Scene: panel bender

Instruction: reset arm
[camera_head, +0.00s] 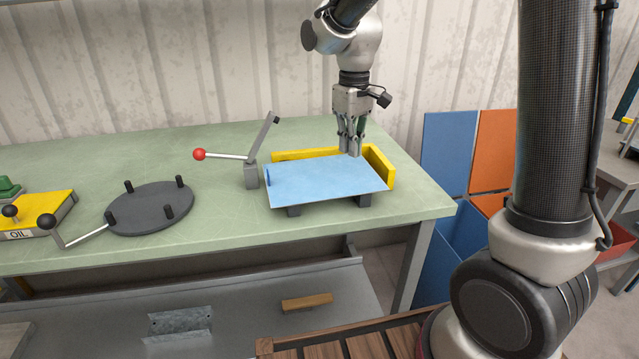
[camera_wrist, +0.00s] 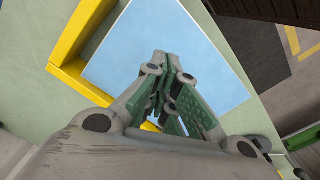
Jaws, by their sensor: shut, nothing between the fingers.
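My gripper (camera_head: 353,152) is shut with nothing in it. It points down just above the back right part of a flat blue sheet (camera_head: 318,182), near the yellow corner stop (camera_head: 380,166). The sheet lies on dark supports on the green workbench, with yellow stops along its back and right edges. In the wrist view my closed green-padded fingers (camera_wrist: 175,85) show over the blue sheet (camera_wrist: 165,40). Whether the fingertips touch the sheet cannot be told.
A lever with a red ball (camera_head: 199,154) stands left of the sheet. A round dark plate with pegs (camera_head: 150,208) and a yellow oil box (camera_head: 42,212) are farther left on the green bench (camera_head: 90,150). Blue and orange bins (camera_head: 448,150) stand right of the bench.

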